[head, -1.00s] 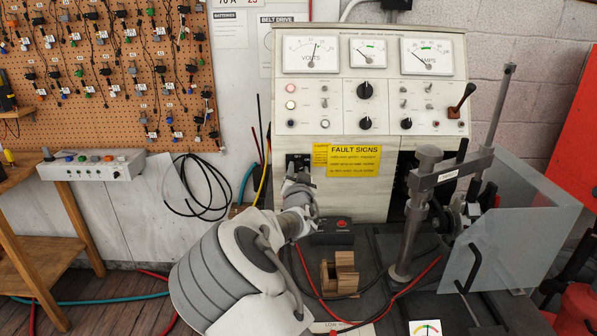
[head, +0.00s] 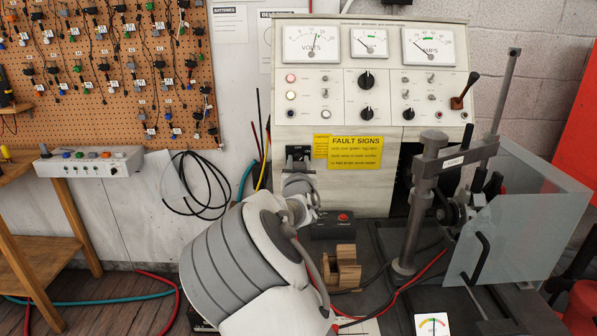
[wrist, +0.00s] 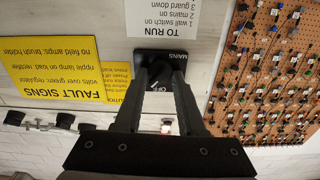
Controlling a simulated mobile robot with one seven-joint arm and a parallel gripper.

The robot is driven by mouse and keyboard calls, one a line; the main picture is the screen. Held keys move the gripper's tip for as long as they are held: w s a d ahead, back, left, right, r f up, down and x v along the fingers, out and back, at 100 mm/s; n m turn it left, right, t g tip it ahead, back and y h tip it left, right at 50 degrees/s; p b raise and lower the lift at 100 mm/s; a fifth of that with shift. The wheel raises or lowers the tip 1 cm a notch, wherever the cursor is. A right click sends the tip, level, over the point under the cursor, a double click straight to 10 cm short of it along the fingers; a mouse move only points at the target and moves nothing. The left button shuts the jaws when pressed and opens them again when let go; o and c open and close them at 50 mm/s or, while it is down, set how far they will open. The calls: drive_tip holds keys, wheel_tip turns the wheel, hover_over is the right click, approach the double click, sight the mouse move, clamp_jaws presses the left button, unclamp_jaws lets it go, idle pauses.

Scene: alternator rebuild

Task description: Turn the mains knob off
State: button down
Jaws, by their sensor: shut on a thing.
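The mains switch is a black plate (wrist: 180,52) marked MAINS on the pale panel, upside down in the wrist view. An OFF marking shows between my fingers. In the head view the plate (head: 298,152) sits at the bench cabinet's lower left, left of the yellow sign. My gripper (wrist: 162,72) reaches the plate with its two dark fingers, one on either side of the knob's place, and is shut on the mains knob. My wrist covers the area below the plate in the head view.
A yellow FAULT SIGNS label (wrist: 48,68) is beside the plate. A guard frame with a clear shield (head: 515,225), a wooden block (head: 343,268) and a black box with a red button (head: 333,225) stand on the bench. Cables (head: 262,165) hang left of the cabinet.

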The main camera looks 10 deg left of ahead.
drive_tip(key=shift+n+b, duration=2.3)
drive_tip(key=shift+n, duration=1.9)
drive_tip(key=c, duration=0.5)
unclamp_jaws()
drive_tip(key=shift+s, duration=0.15)
drive_tip(key=p+v, duration=0.1)
drive_tip(key=v, duration=1.6)
drive_tip(key=shift+p, duration=0.35)
drive_tip(key=shift+s+d, duration=0.1)
